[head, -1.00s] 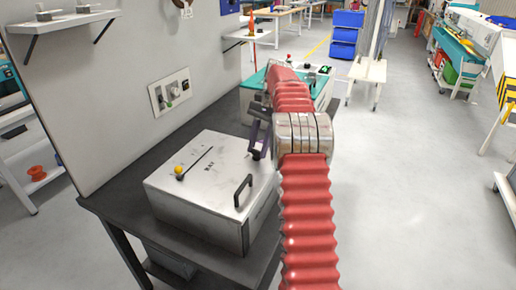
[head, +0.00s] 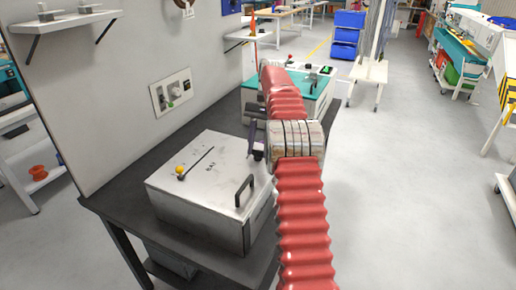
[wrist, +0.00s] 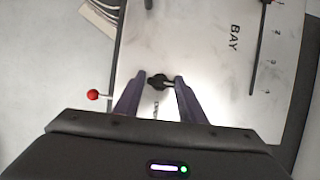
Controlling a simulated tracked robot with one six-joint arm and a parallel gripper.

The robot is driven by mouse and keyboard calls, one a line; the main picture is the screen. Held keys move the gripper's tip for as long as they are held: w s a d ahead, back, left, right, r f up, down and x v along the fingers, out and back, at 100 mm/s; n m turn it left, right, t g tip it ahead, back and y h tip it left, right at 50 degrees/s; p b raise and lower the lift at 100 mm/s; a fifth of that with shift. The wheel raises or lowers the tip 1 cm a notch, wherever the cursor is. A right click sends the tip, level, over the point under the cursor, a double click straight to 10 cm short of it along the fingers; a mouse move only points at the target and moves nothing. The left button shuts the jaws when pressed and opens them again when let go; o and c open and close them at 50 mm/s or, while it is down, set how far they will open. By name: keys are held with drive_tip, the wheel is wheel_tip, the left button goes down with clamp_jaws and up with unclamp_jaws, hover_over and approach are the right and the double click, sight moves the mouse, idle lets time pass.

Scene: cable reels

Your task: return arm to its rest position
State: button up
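My arm in its red ribbed sleeve rises through the middle of the head view, with a metal cuff partway up. My gripper shows in the wrist view (wrist: 160,78) with its two purple fingers apart. A small black fitting (wrist: 157,82) appears between the fingertips, above a pale surface marked BAY; I cannot tell whether they touch it. In the head view, dark purple parts show left of the cuff, but the fingertips are not clear. A white box (head: 215,215) with a black handle (head: 244,190) and a yellow knob (head: 180,170) stands beside my arm.
The box stands on a dark bench (head: 120,205) against a grey wall panel with a switch plate (head: 172,92). A teal-topped box (head: 310,90) stands behind my arm. A red ball knob (wrist: 92,94) is left of the fingers. The floor at right (head: 410,190) is clear.

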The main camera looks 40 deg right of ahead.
drive_tip(key=o, duration=0.4)
drive_tip(key=shift+w+r, duration=0.1)
drive_tip(key=shift+r, duration=0.05)
drive_tip(key=shift+r, duration=0.3)
drive_tip(key=r, duration=0.1)
drive_tip(key=r+t, duration=0.1)
drive_tip(key=shift+a+r+h, duration=0.2)
drive_tip(key=shift+r+h, duration=0.1)
drive_tip(key=s+a+r+n+t+h, duration=0.1)
drive_tip(key=s+a+r+n, duration=0.15)
drive_tip(key=a, duration=0.35)
drive_tip(key=s+a+r+n+t+h, duration=0.1)
drive_tip(key=s+a+r, duration=0.2)
drive_tip(key=a+r, duration=0.15)
drive_tip(key=s+a+r+n, duration=0.2)
drive_tip(key=s+a+r, duration=0.1)
drive_tip(key=a, duration=0.4)
drive_tip(key=s+a+f+n+t, duration=0.1)
drive_tip(key=s+a+f+n, duration=0.1)
drive_tip(key=s+a, duration=0.2)
drive_tip(key=s+a+f+n+t+h, duration=0.1)
drive_tip(key=s+a+f+n+t, duration=0.1)
drive_tip(key=s, duration=0.8)
drive_tip(key=s+a+f+n+t, duration=0.2)
drive_tip(key=s+a+f, duration=0.1)
drive_tip(key=s+a, duration=0.3)
drive_tip(key=shift+s+f, duration=0.25)
drive_tip(key=shift+s, duration=0.4)
